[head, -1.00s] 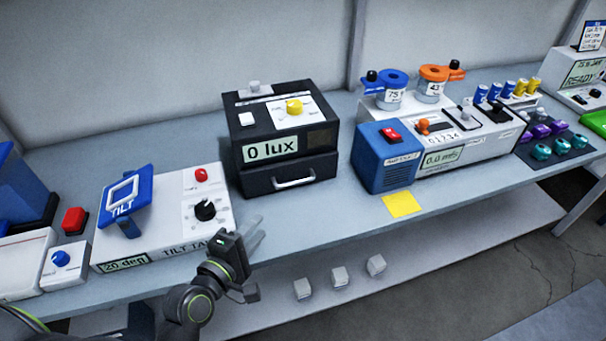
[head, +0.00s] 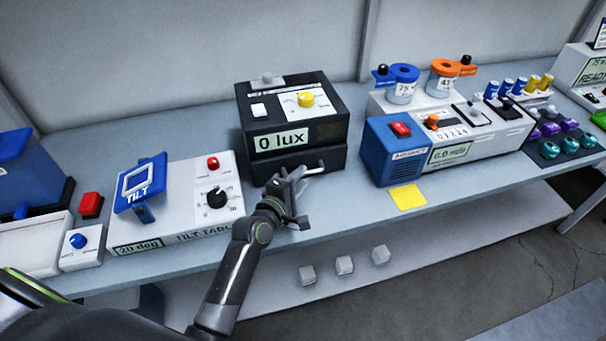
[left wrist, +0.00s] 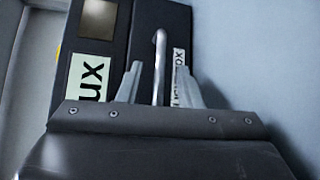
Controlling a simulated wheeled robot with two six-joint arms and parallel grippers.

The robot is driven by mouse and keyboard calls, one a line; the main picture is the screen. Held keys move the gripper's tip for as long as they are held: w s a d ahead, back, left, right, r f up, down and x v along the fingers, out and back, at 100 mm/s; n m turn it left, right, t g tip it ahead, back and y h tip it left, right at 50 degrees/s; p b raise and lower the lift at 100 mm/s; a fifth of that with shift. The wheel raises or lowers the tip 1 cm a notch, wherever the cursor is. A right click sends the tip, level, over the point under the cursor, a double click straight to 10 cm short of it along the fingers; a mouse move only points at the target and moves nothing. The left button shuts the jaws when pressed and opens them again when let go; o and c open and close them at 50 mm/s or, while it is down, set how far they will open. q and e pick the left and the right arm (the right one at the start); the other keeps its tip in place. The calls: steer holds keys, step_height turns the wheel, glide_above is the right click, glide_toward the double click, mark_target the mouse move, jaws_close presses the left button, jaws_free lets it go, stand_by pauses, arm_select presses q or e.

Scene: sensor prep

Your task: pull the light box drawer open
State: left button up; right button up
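The black light box (head: 292,112) stands on the bench and its display reads 0 lux. Its drawer (head: 262,170) is the lower front part and looks closed. The silver bar handle (head: 314,169) is partly hidden by my left gripper (head: 294,180). In the left wrist view, the handle (left wrist: 159,62) stands between the two fingers of the left gripper (left wrist: 157,84), with a gap on both sides. The gripper is open around the handle, not clamped. My right gripper is not in view.
A white tilt table unit (head: 185,205) stands left of the light box. A blue box (head: 390,155) with a red switch stands to its right, with a yellow note (head: 408,197) in front. Several grey cubes lie on the lower shelf. The bench edge before the drawer is clear.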

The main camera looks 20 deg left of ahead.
arm_select(q)
steer(key=shift+x, duration=1.05)
steer(key=shift+c, duration=0.3)
jaws_close()
